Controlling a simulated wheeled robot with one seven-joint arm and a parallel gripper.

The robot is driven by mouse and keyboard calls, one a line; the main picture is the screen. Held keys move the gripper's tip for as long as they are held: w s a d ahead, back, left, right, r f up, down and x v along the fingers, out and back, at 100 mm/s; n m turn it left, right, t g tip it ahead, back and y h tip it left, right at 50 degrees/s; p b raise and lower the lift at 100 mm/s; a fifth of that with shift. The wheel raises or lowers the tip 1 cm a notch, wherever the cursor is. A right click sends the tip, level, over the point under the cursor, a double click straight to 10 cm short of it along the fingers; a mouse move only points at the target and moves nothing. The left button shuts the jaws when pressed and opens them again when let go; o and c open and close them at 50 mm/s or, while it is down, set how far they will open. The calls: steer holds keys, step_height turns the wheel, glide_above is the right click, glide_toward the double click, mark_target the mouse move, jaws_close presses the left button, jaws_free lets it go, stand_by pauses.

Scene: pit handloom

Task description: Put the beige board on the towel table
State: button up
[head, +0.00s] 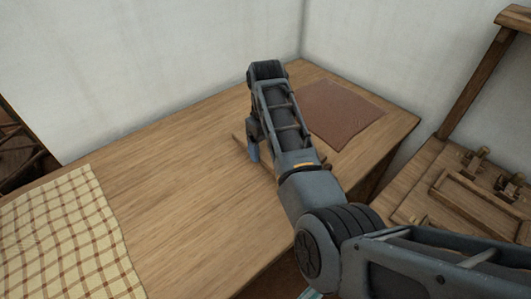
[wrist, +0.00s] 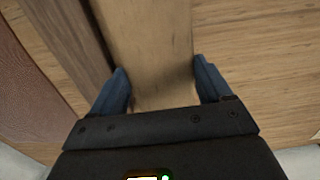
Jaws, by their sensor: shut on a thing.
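The beige board (wrist: 148,45) runs up the middle of the wrist view, between the two blue fingers of my gripper (wrist: 161,82). The fingers are shut on its two sides. In the head view my gripper (head: 253,152) points down over the wooden towel table (head: 180,150), and my arm hides most of the board there. The board is over the tabletop, close to it; I cannot tell whether it touches. A yellow checked towel (head: 65,240) lies on the table's left part.
A flat reddish-brown mat (head: 340,112) lies at the table's right end, near the board; it also shows in the wrist view (wrist: 30,75). White walls (head: 150,60) stand behind. A wooden bench (head: 450,190) with small parts is at right. The table's middle is clear.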

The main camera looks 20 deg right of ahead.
mark_target(266, 149)
steer(key=shift+f, duration=2.05)
steer(key=shift+f, duration=0.15)
steer(key=o, duration=1.1)
step_height(266, 149, up, 12)
steer(key=shift+r, duration=0.15)
